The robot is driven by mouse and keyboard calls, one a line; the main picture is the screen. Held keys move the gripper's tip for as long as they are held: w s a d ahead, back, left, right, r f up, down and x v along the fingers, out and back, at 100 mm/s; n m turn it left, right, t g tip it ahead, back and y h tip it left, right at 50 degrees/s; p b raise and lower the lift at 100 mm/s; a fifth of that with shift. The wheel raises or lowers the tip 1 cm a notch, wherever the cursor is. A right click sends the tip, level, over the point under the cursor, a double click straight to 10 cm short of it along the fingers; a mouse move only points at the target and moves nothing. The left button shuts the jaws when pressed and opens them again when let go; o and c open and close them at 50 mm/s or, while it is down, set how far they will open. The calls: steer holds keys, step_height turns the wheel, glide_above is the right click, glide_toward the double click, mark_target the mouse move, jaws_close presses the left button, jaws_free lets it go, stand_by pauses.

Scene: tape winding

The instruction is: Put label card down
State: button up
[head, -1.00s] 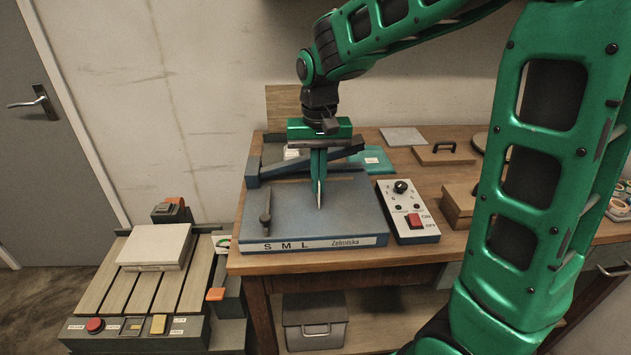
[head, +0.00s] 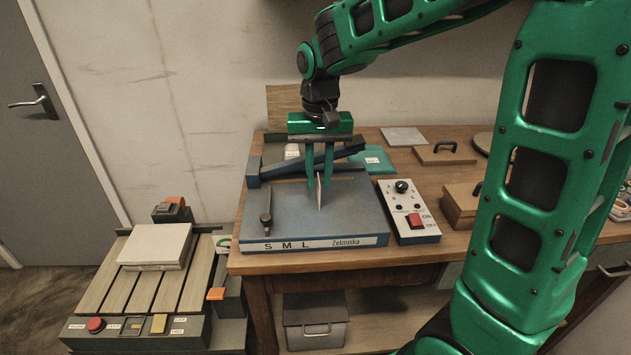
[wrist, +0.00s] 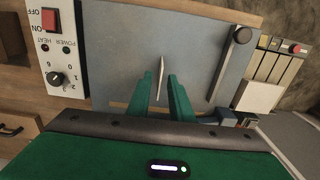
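The label card (head: 318,192) is a thin pale sliver, seen nearly edge-on, at the grey-blue top of the sealer plate (head: 355,205). It looks upright. Its lower tip meets the plate in the head view. My gripper (head: 319,184) is above the plate with its two green fingers apart. In the wrist view the card (wrist: 160,76) stands between the spread fingers of my gripper (wrist: 160,85), with a gap on each side. Whether it still touches a finger higher up I cannot tell.
A control box (head: 407,211) with a red switch stands right of the plate. A dark bar (head: 315,160) lies behind my fingers, near a teal pad (head: 372,161). A slider (head: 266,211) sits on the plate's left. A slatted conveyor (head: 140,290) with a white box (head: 155,246) is at left.

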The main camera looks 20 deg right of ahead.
step_height(320, 180, up, 11)
steer(key=shift+f, duration=0.2)
steer(key=s+d+f+m, duration=0.1)
steer(key=s+d+f, duration=0.2)
steer(key=s+d, duration=0.3)
steer(key=s+d+f, duration=0.3)
steer(key=s+d, duration=0.4)
steer(key=s, duration=0.1)
steer(key=shift+m, duration=0.4)
steer(key=shift+o, duration=0.5)
steer(key=s+d+f, duration=0.1)
steer(key=s+f, duration=0.2)
steer(key=s, duration=0.3)
steer(key=s+d+f+m, duration=0.1)
steer(key=s+d+f, duration=0.1)
steer(key=s, duration=0.4)
steer(key=shift+f, duration=0.75)
steer(key=shift+s+d, duration=0.1)
steer(key=shift+d, duration=0.1)
